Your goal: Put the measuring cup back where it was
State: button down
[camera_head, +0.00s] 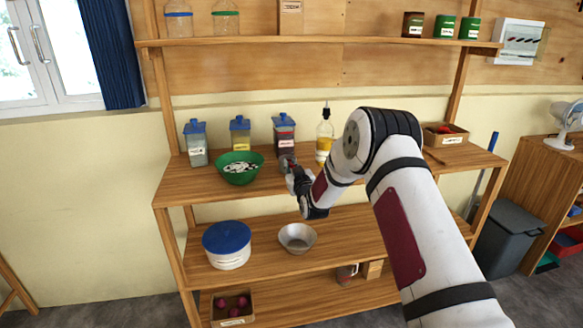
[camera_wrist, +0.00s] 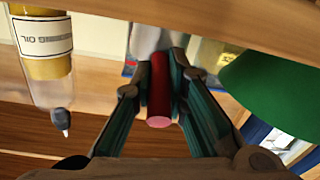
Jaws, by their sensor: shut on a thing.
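My gripper (camera_head: 293,172) is over the upper shelf board, between the green bowl and the oil bottle. In the wrist view my gripper (camera_wrist: 160,84) is shut on the red handle of the measuring cup (camera_wrist: 158,98). The grey cup part lies beyond the fingertips. In the head view a small grey part of the measuring cup (camera_head: 286,161) shows in front of the jar with dark red contents (camera_head: 285,138). Whether the cup touches the board cannot be told.
The green bowl (camera_head: 239,175) with white pieces stands left of my gripper. The oil bottle (camera_head: 324,140) stands to the right; two more blue-lidded jars (camera_head: 196,145) stand at the left. A metal bowl (camera_head: 297,238) and blue-lidded tub (camera_head: 227,257) are below.

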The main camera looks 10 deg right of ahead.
jog(key=shift+f, duration=0.15)
jog(key=c, duration=1.6)
grip_release()
